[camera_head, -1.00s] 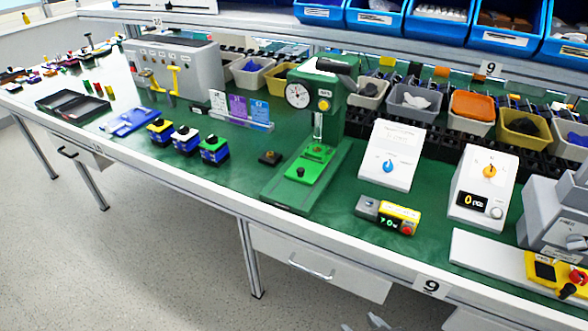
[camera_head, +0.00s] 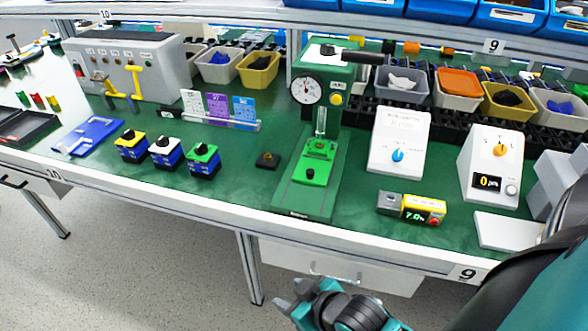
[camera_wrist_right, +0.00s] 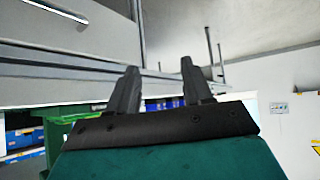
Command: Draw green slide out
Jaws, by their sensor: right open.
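The green slide (camera_head: 311,173) is a bright green plate with a black knob (camera_head: 310,174) near its front end. It lies on the dark green base of the green press (camera_head: 305,200), below the round dial. My right gripper (camera_head: 290,293) is low in front of the bench edge, below and apart from the slide. In the right wrist view its two dark fingers (camera_wrist_right: 158,82) stand apart with nothing between them. The slide cannot be made out in the right wrist view. My left gripper is not in view.
A small black block (camera_head: 267,160) sits left of the press, and a yellow-grey box (camera_head: 412,208) sits to its right. White boxes with a blue knob (camera_head: 397,140) and an orange knob (camera_head: 491,165) stand further right. A drawer (camera_head: 340,268) is below the bench edge.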

